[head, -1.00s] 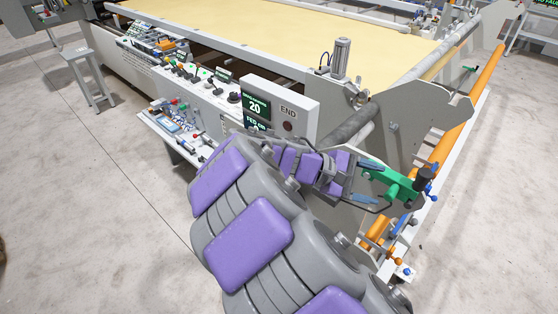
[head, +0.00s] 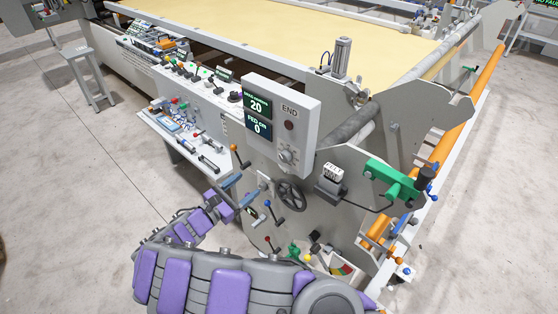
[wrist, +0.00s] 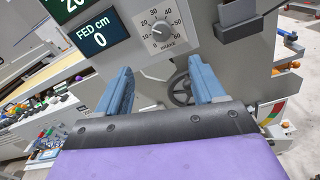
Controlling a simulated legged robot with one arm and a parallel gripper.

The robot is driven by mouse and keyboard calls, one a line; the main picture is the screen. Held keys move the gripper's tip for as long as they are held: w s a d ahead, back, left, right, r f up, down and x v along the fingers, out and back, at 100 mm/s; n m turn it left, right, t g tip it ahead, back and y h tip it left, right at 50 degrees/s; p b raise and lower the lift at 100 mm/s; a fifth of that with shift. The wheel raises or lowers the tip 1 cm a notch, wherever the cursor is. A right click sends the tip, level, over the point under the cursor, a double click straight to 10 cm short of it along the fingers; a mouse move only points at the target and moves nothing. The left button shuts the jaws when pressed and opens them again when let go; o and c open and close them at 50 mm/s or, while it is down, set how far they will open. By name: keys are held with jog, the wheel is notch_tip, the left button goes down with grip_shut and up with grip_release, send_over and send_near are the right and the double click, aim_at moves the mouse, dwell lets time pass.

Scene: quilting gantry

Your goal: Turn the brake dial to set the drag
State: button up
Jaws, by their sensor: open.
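The brake dial (head: 286,156) is a small grey knob on the lower part of the END panel's face. In the wrist view the brake dial (wrist: 160,31) shows ahead, with a printed scale from 0 to 60 and the word BRAKE below; its pointer seems to lie toward the left, but the exact reading is unclear. My gripper (head: 246,192) is left of and below the dial, apart from it. In the wrist view my gripper (wrist: 160,74) has its two blue fingers spread, with nothing between them, and the dial appears above the gap.
The panel's displays (head: 257,115) read 20 and FED cm 0. A dark handwheel (head: 291,194) sits below the dial. A blue-knobbed lever (head: 272,210) and a green bracket (head: 395,182) stand nearby. A control shelf (head: 195,150) lies to the left.

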aim_at(283, 158)
jog(key=b+x, duration=0.1)
jog(key=x, duration=1.5)
jog(key=shift+b, duration=0.35)
jog(key=shift+c, duration=0.5)
jog(key=c, duration=1)
jog(key=shift+o, duration=0.2)
jog(key=m+b, duration=0.2)
jog(key=b, duration=0.1)
jog(key=shift+d+f+m, duration=0.1)
jog(key=shift+d+m, duration=0.05)
jog(key=shift+m, duration=0.15)
jog(key=shift+m+b, duration=0.4)
jog(key=shift+m, duration=0.1)
jog(key=o, duration=1.1)
jog(key=shift+c, duration=0.2)
